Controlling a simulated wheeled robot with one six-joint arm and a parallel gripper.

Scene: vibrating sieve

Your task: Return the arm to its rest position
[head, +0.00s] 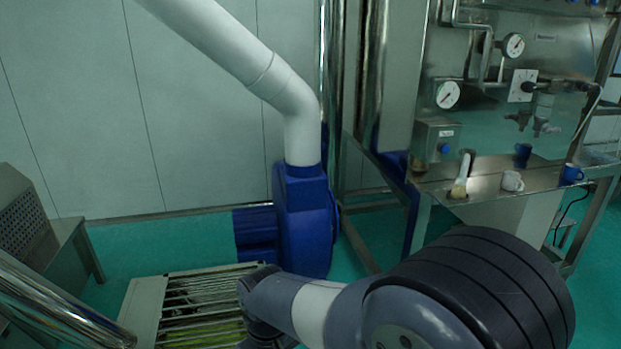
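My arm reaches in from the bottom right of the head view. A large dark ribbed joint is closest, and a grey and white link runs left from it to a smaller dark joint. The arm bends downward there, at the bottom edge of the picture, over the right part of a slatted grate. My gripper itself does not show, so whether it is open or holds something cannot be seen.
The pale-framed slatted grate (147,307) lies low in front. Behind it stands a blue blower (306,225) with a white pipe (301,135). At right, a steel bench holds a brush (461,178), a white mug (512,181) and blue mugs (571,174). A steel tube (55,308) is lower left.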

